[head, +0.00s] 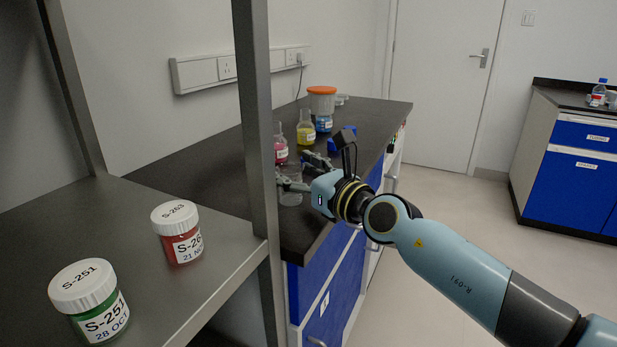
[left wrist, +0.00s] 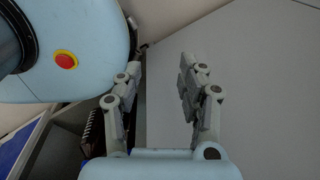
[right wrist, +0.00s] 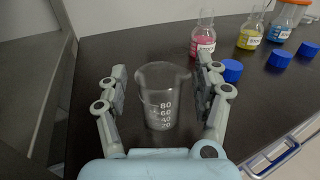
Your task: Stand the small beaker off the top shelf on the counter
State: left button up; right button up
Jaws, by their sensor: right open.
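The small beaker (right wrist: 162,95) is clear glass with white marks and stands upright on the dark counter (right wrist: 100,39). It also shows faintly in the head view (head: 291,197) near the counter's front end. My right gripper (right wrist: 162,82) is open, with one finger on each side of the beaker; both fingers look apart from the glass. In the head view my right gripper (head: 298,177) reaches in from the right, over the counter. My left gripper (left wrist: 160,75) is open and empty in the left wrist view, with a plain pale surface beyond it.
The metal shelf (head: 120,220) at left holds a red jar (head: 178,232) and a green jar (head: 90,300). Its upright post (head: 255,120) stands close to the beaker. Behind are a pink flask (right wrist: 203,38), a yellow flask (right wrist: 250,35) and several blue caps (right wrist: 232,71).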

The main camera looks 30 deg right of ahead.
jog(key=s+d+p, duration=0.1)
jog(key=s+d, duration=0.1)
jog(key=s, duration=1)
jog(key=s+d+f+m+g+h, duration=0.1)
jog(key=s+f+m+g+h, duration=0.15)
jog(key=f+m, duration=0.75)
jog(key=s+d+f+m+g+h, duration=0.1)
jog(key=s+f+m+g, duration=0.25)
jog(key=f+m, duration=0.6)
jog(key=s+d+f+m+g+h, duration=0.15)
jog(key=s+f+m, duration=0.25)
jog(key=f+m, duration=0.6)
jog(key=s+a+f+m+g, duration=0.1)
jog(key=s+f+m+g, duration=0.1)
jog(key=s+f, duration=0.5)
jog(key=s+a+f+m+g+y, duration=0.1)
jog(key=s+f, duration=0.6)
jog(key=s, duration=0.7)
jog(key=s+a+f+m+g, duration=0.2)
jog(key=s+f+m+g, duration=0.3)
jog(key=s+f, duration=0.3)
jog(key=s+g, duration=0.1)
jog(key=s, duration=0.2)
jog(key=shift+a+y, duration=0.15)
jog(key=shift+y, duration=0.15)
jog(key=shift+s+g, duration=0.1)
jog(key=shift+g, duration=0.15)
